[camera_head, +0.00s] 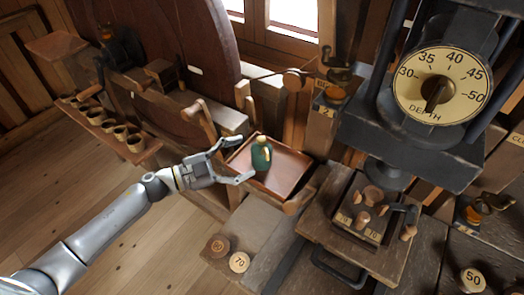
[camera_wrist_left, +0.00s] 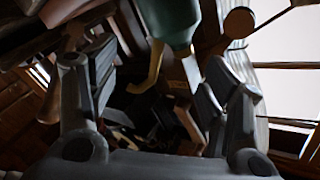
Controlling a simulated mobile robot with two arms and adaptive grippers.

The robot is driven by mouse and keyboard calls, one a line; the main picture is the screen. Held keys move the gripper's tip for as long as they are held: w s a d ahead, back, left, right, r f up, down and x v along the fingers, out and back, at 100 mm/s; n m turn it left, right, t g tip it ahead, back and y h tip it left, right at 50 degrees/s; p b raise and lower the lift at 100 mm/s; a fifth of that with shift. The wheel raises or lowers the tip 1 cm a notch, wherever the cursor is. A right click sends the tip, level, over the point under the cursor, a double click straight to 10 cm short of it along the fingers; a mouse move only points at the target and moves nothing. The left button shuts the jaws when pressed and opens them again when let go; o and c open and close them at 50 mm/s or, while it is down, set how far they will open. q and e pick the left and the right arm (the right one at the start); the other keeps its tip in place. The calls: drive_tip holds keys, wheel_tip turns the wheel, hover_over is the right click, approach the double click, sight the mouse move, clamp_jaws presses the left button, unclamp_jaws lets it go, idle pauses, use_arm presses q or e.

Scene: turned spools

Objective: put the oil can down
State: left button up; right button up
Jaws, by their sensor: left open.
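The oil can (camera_head: 261,154) is a small green can with a brass-coloured top. In the head view it stands upright on a reddish-brown wooden tray (camera_head: 286,172). My left gripper (camera_head: 246,160) is open, with its fingers spread just left of the can and no visible grip on it. In the left wrist view the green body of the can (camera_wrist_left: 172,18) shows at the top edge, beyond the open fingers (camera_wrist_left: 160,85). A brass-coloured curved part hangs beside it there. My right gripper is in neither view.
A machine with a depth dial (camera_head: 439,86) stands at the right. Below it a wooden block (camera_head: 345,230) holds several turned pieces. A rack of small cups (camera_head: 107,127) is at the left. Round discs marked with numbers (camera_head: 239,262) lie in front of the tray. Wooden floor is clear at lower left.

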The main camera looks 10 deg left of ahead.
sight(258, 155)
use_arm(q)
drive_tip(key=shift+w+d+r+p, duration=0.2)
drive_tip(key=shift+w+d+p, duration=0.15)
drive_tip(key=shift+w+d, duration=0.1)
drive_tip(key=p+x, duration=0.1)
drive_tip(key=x, duration=0.2)
drive_tip(key=shift+w, duration=0.2)
drive_tip(key=shift+w+d+f+p, duration=0.1)
drive_tip(key=shift+w+d+p, duration=0.2)
drive_tip(key=shift+d, duration=0.15)
drive_tip(key=shift+a, duration=0.1)
drive_tip(key=shift+c, duration=1)
drive_tip(key=c, duration=1.2)
drive_tip(key=shift+o, duration=0.2)
